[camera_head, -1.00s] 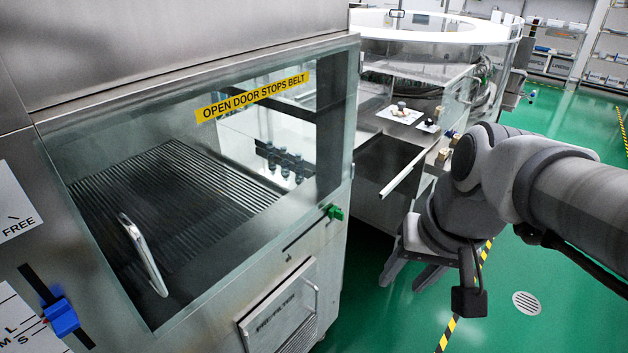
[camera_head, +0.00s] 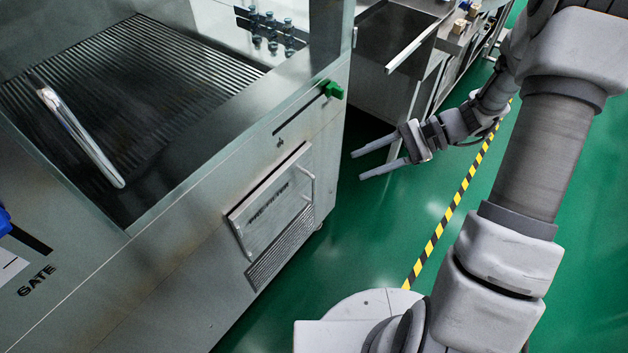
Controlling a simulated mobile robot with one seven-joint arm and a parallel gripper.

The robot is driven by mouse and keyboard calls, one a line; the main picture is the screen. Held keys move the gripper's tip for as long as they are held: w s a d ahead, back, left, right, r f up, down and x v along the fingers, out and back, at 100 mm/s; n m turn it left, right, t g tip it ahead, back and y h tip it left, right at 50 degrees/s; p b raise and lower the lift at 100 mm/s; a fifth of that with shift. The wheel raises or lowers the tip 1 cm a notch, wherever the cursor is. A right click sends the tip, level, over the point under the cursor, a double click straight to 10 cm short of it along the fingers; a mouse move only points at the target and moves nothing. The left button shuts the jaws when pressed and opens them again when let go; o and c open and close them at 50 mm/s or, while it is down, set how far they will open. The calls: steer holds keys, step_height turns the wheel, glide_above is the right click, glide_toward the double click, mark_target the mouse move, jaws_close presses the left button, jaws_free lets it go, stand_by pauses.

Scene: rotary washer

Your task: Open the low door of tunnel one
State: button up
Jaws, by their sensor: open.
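The low door (camera_head: 272,208) is a small steel panel with a label, low on the side of the steel tunnel housing. It looks shut. A bar handle (camera_head: 309,187) runs along its right edge. A slatted vent lies below it. My gripper (camera_head: 364,164) is open and empty, to the right of the door and above the green floor. Its two fingers point left toward the housing and are apart from the door and handle.
A green knob (camera_head: 333,90) sticks out of the housing above the door, at the end of a slot. The glass upper door has a chrome handle (camera_head: 80,136). A steel bench (camera_head: 398,70) stands behind my gripper. Green floor (camera_head: 372,226) is clear beside the housing.

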step_height(320, 180, down, 13)
steer(key=w+d+m+t+y+b, duration=0.2)
steer(key=w+m+t+y+b, duration=0.1)
steer(key=m, duration=0.3)
steer(key=m+t+b, duration=0.3)
steer(key=m+t, duration=0.3)
glide_toward(314, 201)
steer(key=s+d+r, duration=0.2)
steer(key=d+r, duration=0.2)
steer(key=d, duration=0.2)
steer(key=shift+y, duration=0.4)
steer(key=b+x, duration=0.1)
steer(key=x, duration=1.5)
steer(key=shift+w+a+b, duration=0.1)
steer(key=shift+a+b, duration=0.15)
steer(key=shift+b, duration=0.05)
steer(key=shift+c, duration=0.2)
jaws_close()
